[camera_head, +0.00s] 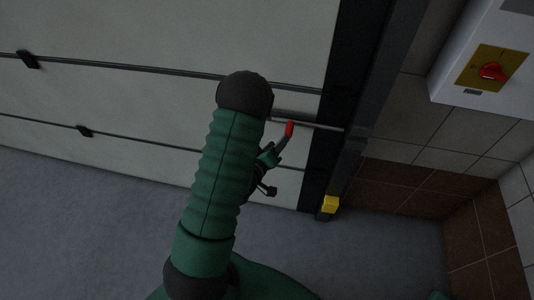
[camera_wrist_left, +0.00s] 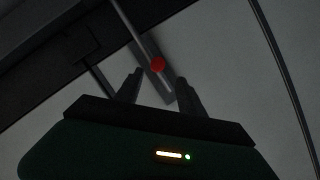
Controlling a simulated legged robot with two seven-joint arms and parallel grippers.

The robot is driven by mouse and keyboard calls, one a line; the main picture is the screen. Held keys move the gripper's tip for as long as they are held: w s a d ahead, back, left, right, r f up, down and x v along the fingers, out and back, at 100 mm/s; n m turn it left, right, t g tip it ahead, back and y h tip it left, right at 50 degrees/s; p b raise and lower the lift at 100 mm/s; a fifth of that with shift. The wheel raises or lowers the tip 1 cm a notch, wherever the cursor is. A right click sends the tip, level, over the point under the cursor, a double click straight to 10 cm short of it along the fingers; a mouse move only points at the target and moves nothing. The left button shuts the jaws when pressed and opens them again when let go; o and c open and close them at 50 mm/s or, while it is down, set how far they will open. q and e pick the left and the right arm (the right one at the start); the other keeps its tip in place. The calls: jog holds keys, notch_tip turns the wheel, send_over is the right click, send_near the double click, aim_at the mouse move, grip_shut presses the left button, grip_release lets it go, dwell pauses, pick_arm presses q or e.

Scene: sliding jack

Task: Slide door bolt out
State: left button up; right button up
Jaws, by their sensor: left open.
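The door bolt (camera_head: 318,125) is a thin grey rod across the door's right edge, reaching the dark door post. Its red-tipped handle (camera_head: 289,129) sticks out near the rod's left part. In the left wrist view the red tip (camera_wrist_left: 157,64) shows just beyond and between my fingertips, with the bolt rod (camera_wrist_left: 130,25) running up and left from it. My left gripper (camera_wrist_left: 158,77) is open with nothing held; whether a finger touches the handle I cannot tell. In the head view my left arm partly hides this gripper. My right gripper is out of view.
The pale panelled door (camera_head: 150,35) fills the left, with dark horizontal seams. A dark post (camera_head: 365,100) stands right of it, with a yellow block (camera_head: 330,204) low down. A white box with a red switch (camera_head: 492,72) hangs on the tiled wall. Grey floor (camera_head: 80,220) is clear.

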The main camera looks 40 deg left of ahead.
pick_arm(q)
jog(key=p+v, duration=0.7)
jog(key=shift+s, duration=0.35)
jog(key=w+d+r+m+g+h, duration=0.2)
jog(key=w+d+m+g, duration=0.3)
jog(key=d+m+g, duration=0.15)
jog(key=s+d+r+m+g+h, duration=0.1)
jog(key=s+d+r+m+g, duration=0.4)
jog(key=s+d, duration=0.5)
jog(key=shift+s+d+r+m+h+p, duration=0.15)
jog(key=shift+d+r+m+h+p, duration=0.3)
jog(key=shift+r, duration=0.45)
